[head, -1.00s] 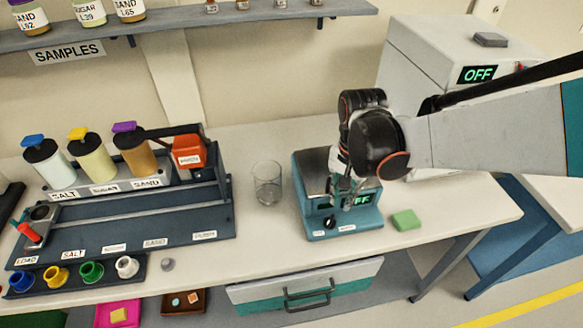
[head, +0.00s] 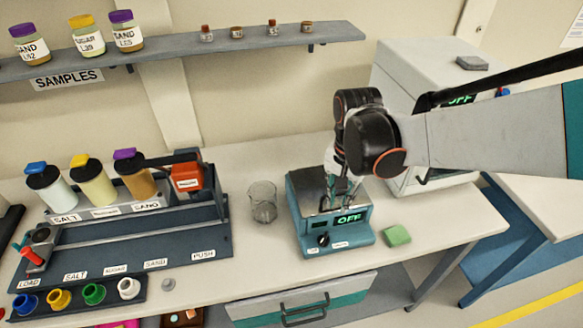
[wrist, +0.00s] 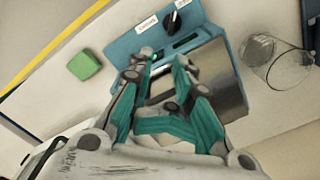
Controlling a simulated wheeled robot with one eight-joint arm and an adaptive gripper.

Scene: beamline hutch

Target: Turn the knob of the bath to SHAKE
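The bath (head: 341,246) is a teal box with a metal top, standing on the bench. Its display (head: 349,219) reads OFF in green. Its black knob (head: 323,240) sits low on the front between two small white labels, too small to read. The knob also shows in the wrist view (wrist: 172,22), beyond the fingers. My gripper (head: 337,203) hangs over the front of the bath, beside the display and above the knob, apart from the knob. In the wrist view its fingertips (wrist: 163,57) are spread with nothing between them, partly covering the display.
A glass beaker (head: 263,202) stands left of the bath and a green block (head: 397,235) to its right. A white cabinet (head: 410,75) is behind on the right. A dispenser rack (head: 130,245) fills the left of the bench. A drawer (head: 300,300) is below.

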